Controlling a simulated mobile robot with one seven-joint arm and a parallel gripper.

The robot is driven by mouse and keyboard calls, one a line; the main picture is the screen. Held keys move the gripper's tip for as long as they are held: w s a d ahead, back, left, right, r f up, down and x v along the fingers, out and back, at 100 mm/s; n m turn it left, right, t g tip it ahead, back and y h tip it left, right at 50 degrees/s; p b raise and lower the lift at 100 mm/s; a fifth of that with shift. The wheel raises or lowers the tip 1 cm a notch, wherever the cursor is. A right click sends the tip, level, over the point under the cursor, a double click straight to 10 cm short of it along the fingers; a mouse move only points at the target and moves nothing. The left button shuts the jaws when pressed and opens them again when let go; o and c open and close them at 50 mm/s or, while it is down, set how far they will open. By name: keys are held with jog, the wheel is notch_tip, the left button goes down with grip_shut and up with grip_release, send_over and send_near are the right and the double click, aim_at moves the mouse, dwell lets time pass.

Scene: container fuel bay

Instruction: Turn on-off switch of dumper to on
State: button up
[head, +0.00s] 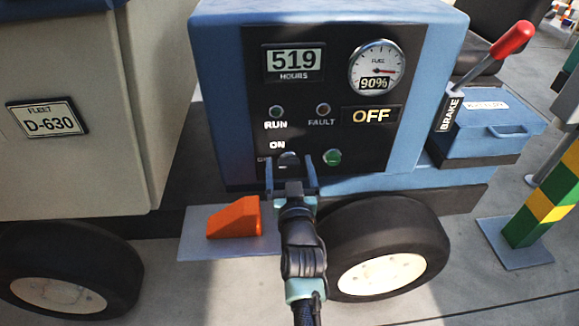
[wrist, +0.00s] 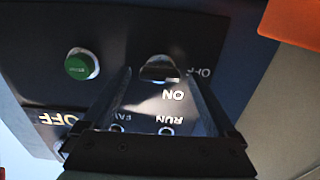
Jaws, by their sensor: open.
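The dumper's dark control panel (head: 335,100) is on the blue body in the head view. Its on-off switch (head: 289,157) is a small knob low on the panel, with ON printed above it and a partly hidden OFF label to its left. The lit display (head: 371,115) reads OFF. My gripper (head: 290,166) is open, its two fingers on either side of the switch. In the wrist view, which shows the panel upside down, the switch (wrist: 158,68) lies between the fingertips. I cannot tell whether the fingers touch it.
A green button (head: 332,157) is just right of my gripper; it also shows in the wrist view (wrist: 82,64). A red-handled brake lever (head: 510,42) stands at the right. An orange wheel chock (head: 236,218) lies below left. A dumper tyre (head: 380,250) is below right.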

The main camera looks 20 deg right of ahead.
jog(key=c, duration=1.4)
jog(key=shift+o, duration=0.2)
jog(key=m, duration=0.6)
jog(key=shift+d+f+m, duration=0.1)
jog(key=shift+m, duration=0.2)
jog(key=m, duration=0.5)
jog(key=shift+s+f, duration=0.1)
jog(key=shift+d+m, duration=0.1)
jog(key=shift+m, duration=0.2)
jog(key=o, duration=1.4)
jog(key=shift+c, duration=0.2)
